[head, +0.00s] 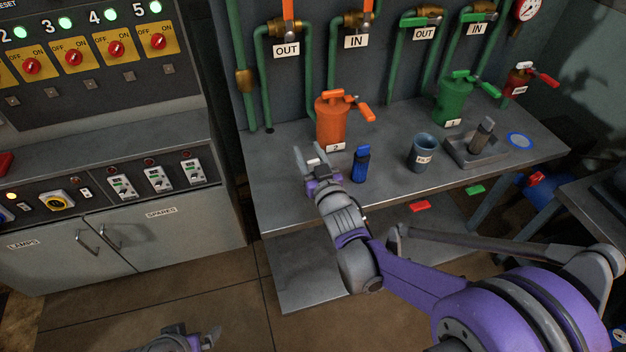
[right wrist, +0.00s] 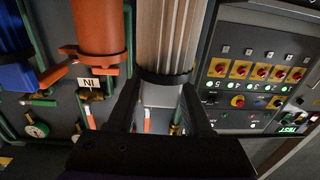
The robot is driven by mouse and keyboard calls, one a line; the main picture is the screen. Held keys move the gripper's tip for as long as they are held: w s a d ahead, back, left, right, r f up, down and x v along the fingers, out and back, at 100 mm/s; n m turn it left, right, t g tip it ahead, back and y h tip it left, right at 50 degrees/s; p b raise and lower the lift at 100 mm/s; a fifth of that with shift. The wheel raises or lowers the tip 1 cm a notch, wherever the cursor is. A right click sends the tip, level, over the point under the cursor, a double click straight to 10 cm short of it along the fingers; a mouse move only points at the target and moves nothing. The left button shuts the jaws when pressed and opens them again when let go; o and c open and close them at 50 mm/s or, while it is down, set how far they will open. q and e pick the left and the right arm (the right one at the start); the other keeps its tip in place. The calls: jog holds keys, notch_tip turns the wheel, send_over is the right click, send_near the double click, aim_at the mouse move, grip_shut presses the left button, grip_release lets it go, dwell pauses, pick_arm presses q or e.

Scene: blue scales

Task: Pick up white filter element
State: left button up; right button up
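The white filter element (right wrist: 166,35) fills the upper middle of the right wrist view as a pale, pleated cylinder with a dark band and a grey-white stub (right wrist: 160,95). The stub lies between the two fingers of my right gripper (right wrist: 161,100), which look apart around it; firm contact does not show. In the head view my right gripper (head: 311,158) is over the left part of the workbench, and its hand hides most of the filter element. A small pale part shows between its fingers. My left gripper (head: 212,336) is low at the bottom edge, partly cut off.
On the workbench (head: 275,170) stand an orange housing (head: 331,121) behind my gripper, a blue bottle (head: 361,164) close to its right, and a grey cup (head: 423,152). A tray (head: 462,155) with a darker filter and a green housing (head: 453,101) stand farther right.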

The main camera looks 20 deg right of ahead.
grip_shut()
